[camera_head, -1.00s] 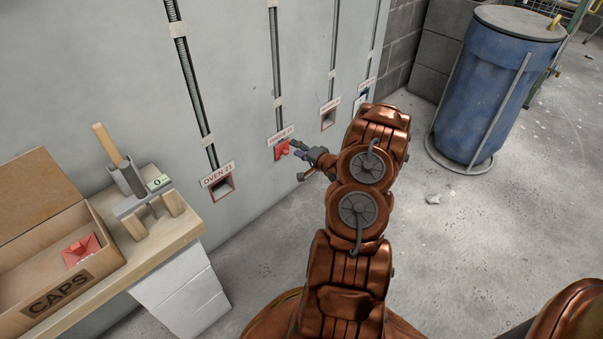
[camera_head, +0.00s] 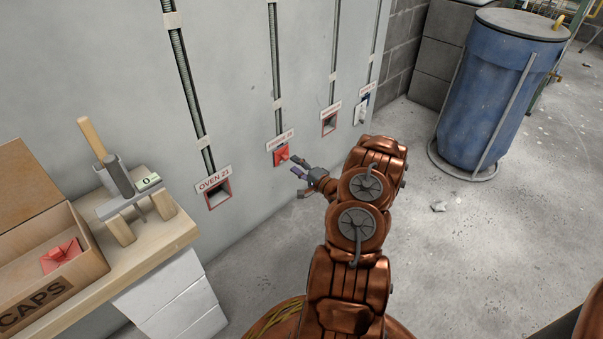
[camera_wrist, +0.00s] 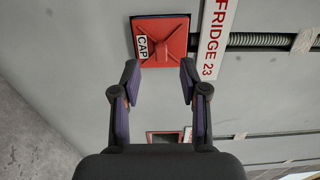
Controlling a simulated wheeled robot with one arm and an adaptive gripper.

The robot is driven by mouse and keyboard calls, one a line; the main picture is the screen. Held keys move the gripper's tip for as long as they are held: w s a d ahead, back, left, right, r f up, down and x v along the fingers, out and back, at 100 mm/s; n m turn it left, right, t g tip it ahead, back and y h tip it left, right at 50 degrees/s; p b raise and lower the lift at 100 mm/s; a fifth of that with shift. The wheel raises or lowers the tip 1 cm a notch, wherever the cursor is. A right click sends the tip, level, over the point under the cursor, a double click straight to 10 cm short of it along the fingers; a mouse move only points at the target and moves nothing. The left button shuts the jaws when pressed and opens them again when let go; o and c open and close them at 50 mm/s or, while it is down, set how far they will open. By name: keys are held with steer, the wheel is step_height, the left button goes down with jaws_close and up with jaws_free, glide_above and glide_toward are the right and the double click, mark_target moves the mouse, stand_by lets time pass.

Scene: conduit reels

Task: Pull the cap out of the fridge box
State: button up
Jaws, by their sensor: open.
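The red cap (camera_head: 281,155) sits in the fridge box on the wall, under the Fridge 23 label (camera_head: 280,139). In the wrist view the cap (camera_wrist: 171,42) is a square red plate with a raised cross-shaped grip and a white CAP tag. My gripper (camera_head: 296,176) is just to the lower right of the cap in the head view. In the wrist view my gripper (camera_wrist: 158,80) is open and empty, its two fingers pointing at the cap with its lower edge between them. I see no clear contact. The cap hides the inside of the box.
An open box marked CAPS (camera_head: 88,257) holds another red cap (camera_head: 61,255) on the wooden bench (camera_head: 150,246) at left. The open Oven 21 box (camera_head: 218,193) is left of the fridge box; another open box (camera_head: 329,123) is right. A blue barrel (camera_head: 487,95) stands at right.

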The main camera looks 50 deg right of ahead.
mark_target(287, 159)
steer(key=w, duration=0.2)
steer(key=shift+w+r, duration=0.15)
steer(key=shift+w, duration=0.15)
steer(key=shift+w+p, duration=0.45)
steer(key=shift+w, duration=0.6)
jaws_close()
steer(key=shift+s+p, duration=0.7)
steer(key=shift+s, duration=0.2)
stand_by(0.3)
steer(key=shift+p, duration=0.45)
